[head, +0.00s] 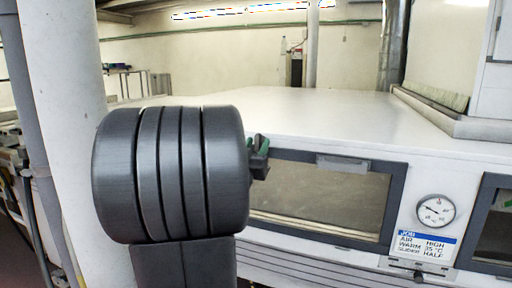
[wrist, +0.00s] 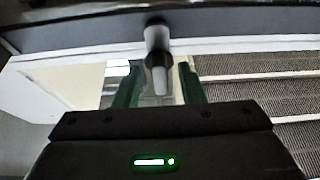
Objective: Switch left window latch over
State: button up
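The left window (head: 315,198) has a dark frame in the white tunnel's front, and my arm covers its left side in the head view. In the wrist view, a pale grey latch lever (wrist: 157,42) with a dark collar sticks out from the dark frame edge (wrist: 85,33). My gripper (wrist: 158,72) is open, with its green fingers on either side of the lever's tip. Gaps show on both sides, so I see no grip on it. In the head view my gripper (head: 260,155) is at the window's upper left; the latch is hidden there.
A grey plate (head: 342,163) sits on the window's top edge. To the right are a round gauge (head: 436,210), a job card (head: 422,245) reading air high, warm 35 °C, slider half, a small dark slider knob (head: 418,276) and another window (head: 496,225). A white post (head: 62,110) stands left.

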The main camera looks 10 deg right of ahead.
jog(key=b+v, duration=0.2)
jog(key=v, duration=1.2)
jog(key=shift+d, duration=0.1)
jog(key=p+x, duration=0.2)
jog(key=x, duration=1.2)
